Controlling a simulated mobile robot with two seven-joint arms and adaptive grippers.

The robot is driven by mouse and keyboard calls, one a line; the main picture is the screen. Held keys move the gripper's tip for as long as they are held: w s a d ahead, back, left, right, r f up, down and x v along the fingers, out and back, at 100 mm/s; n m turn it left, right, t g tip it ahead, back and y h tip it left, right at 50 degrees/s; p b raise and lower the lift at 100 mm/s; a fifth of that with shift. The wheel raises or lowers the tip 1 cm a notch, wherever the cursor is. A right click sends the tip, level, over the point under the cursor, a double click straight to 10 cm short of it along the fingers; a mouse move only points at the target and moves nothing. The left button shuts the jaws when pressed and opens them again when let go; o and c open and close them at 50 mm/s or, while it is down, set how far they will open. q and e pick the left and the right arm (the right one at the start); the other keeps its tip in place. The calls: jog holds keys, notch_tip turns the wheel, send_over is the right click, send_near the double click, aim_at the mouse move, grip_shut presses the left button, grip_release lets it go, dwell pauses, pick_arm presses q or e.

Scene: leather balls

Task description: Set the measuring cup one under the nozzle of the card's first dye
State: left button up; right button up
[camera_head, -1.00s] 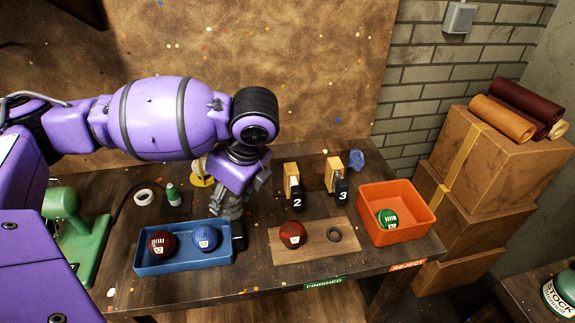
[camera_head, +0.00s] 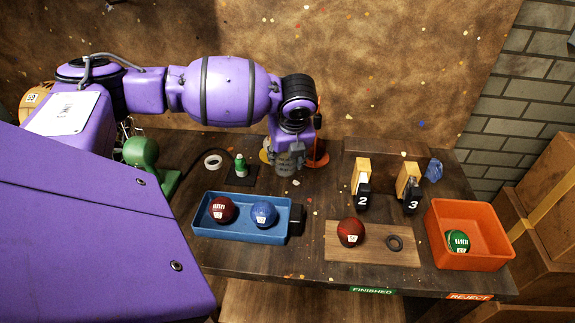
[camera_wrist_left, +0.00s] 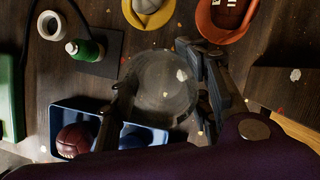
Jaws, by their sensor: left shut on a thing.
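My left gripper (camera_head: 288,162) is low over the back of the table, behind the blue tray. In the left wrist view its fingers (camera_wrist_left: 162,88) are closed around a clear round measuring cup (camera_wrist_left: 165,85). The cup is mostly hidden by the gripper in the head view. The dispenser numbered 2 (camera_head: 362,184) and the dispenser numbered 3 (camera_head: 409,187) stand to the right of the gripper, apart from it. I see no dispenser numbered 1. I cannot make out a readable card. My right gripper is not in view.
A yellow dish (camera_wrist_left: 150,6) and an orange dish (camera_wrist_left: 222,20) lie just behind the cup. The blue tray (camera_head: 208,228) holds two balls. A wooden board (camera_head: 372,255) bears a red ball and a dark ring. An orange bin (camera_head: 470,215) holds a green ball.

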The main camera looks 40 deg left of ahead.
aim_at(285, 165)
pick_arm(q)
jog(key=shift+w+a+f, duration=0.5)
jog(key=shift+w+f, duration=0.1)
jog(key=shift+f, duration=0.25)
jog(key=shift+w+a+f, duration=0.1)
jog(key=shift+w+f, duration=0.05)
jog(key=shift+f, duration=0.75)
jog(key=shift+w+a+f, duration=0.1)
jog(key=shift+f, duration=0.8)
jog(key=shift+f, duration=0.15)
jog(key=o, duration=1.1)
